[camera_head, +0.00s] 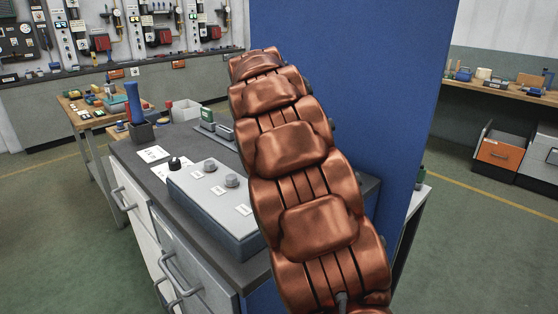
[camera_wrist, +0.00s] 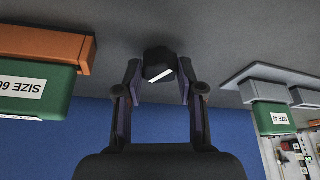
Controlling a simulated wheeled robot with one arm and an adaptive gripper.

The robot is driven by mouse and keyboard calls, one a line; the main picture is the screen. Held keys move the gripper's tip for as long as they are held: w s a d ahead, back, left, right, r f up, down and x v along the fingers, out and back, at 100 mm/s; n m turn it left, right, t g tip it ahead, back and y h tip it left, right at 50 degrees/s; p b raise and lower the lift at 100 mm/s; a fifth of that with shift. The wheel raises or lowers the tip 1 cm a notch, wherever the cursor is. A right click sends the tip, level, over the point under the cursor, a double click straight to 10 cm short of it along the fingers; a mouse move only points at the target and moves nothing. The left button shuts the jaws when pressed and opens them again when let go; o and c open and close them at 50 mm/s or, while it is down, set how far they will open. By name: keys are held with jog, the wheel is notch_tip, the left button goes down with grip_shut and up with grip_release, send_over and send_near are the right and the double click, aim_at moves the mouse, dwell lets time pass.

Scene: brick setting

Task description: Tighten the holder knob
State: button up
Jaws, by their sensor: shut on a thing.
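A dark knob (camera_wrist: 158,60) with a white line across its face shows at the top middle of the wrist view. I take it to be the holder knob. My gripper (camera_wrist: 160,78) has one finger on each side of it and is shut on it. The white line runs at a slant. In the head view my copper-coloured arm reaches over the bench and hides my gripper and the knob.
An orange block (camera_wrist: 45,48) and a green block marked SIZE 60 (camera_wrist: 38,90) sit left in the wrist view. A grey holder (camera_wrist: 270,82) with a SIZE 40 block sits right. The head view shows a knobbed grey box (camera_head: 212,200) and blue panel (camera_head: 300,30) beside my arm.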

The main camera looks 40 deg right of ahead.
jog(key=o, duration=1.1)
jog(key=shift+o, duration=0.2)
jog(key=v, duration=1.2)
